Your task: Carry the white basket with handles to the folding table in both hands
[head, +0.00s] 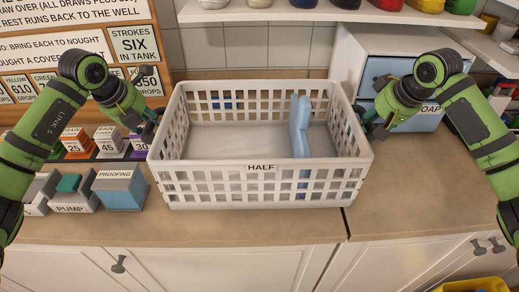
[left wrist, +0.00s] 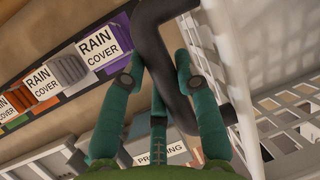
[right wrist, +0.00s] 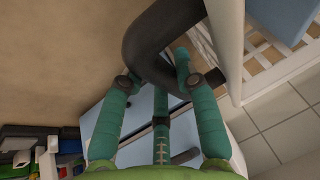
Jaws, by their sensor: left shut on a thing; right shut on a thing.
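The white basket (head: 262,185) with a "HALF" label stands upright over the counter in the middle of the head view. I cannot tell whether its base touches the counter. A light blue upright piece (head: 300,125) is inside it, right of centre. My left gripper (head: 150,124) is shut on the dark handle (left wrist: 155,35) at the basket's left side. My right gripper (head: 372,124) is shut on the dark handle (right wrist: 150,40) at its right side. The basket wall also shows in the right wrist view (right wrist: 227,40).
Rain cover boxes (head: 108,140) and proofing and pump boxes (head: 120,190) stand close left of the basket. A blue drawer unit (head: 405,65) with a soap label stands behind right. Shoes line a shelf above. The counter (head: 200,228) in front is clear.

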